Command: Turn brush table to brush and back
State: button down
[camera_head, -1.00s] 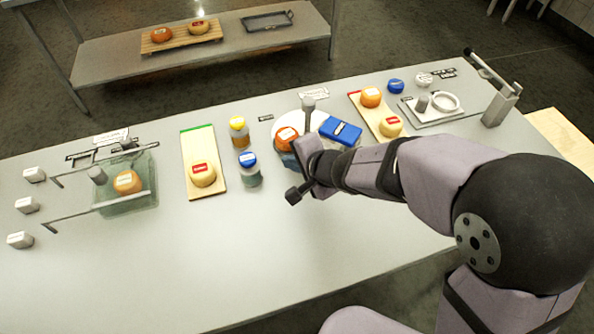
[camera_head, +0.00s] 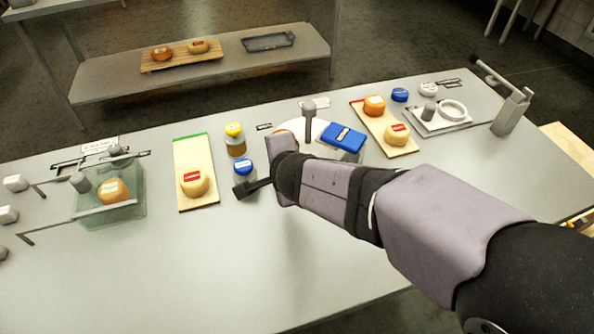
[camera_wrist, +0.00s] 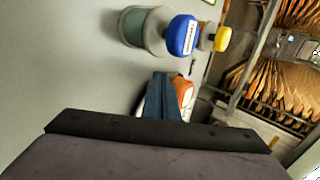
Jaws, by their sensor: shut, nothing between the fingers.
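The brush table is a white round turntable (camera_head: 296,127) at the back middle of the bench. A grey knob on a post (camera_head: 309,107) stands at its rear edge. A blue brush block (camera_head: 342,137) is on its right side. An orange cheese wheel (camera_head: 283,131) on its left side is mostly hidden by my wrist; it shows with a white label in the wrist view (camera_wrist: 185,91). My gripper (camera_wrist: 163,78) is shut and empty, its blue fingers close beside the cheese. Whether they touch it or the table, I cannot tell. In the head view my wrist hides the fingers.
A blue-lidded jar (camera_head: 243,168) stands close left of my wrist, with a yellow-lidded jar (camera_head: 235,140) behind it. Cheese boards stand left (camera_head: 206,160) and right (camera_head: 400,151). The front of the bench is clear.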

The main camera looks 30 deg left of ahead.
jog(key=shift+s+d, duration=0.1)
jog(key=shift+s+d, duration=0.35)
jog(key=shift+s, duration=0.05)
jog(key=shift+s+d+b, duration=0.35)
jog(key=shift+s+d, duration=0.45)
jog(key=shift+d, duration=0.05)
jog(key=p+v, duration=0.6)
jog(key=v, duration=0.4)
jog(key=shift+d, duration=0.3)
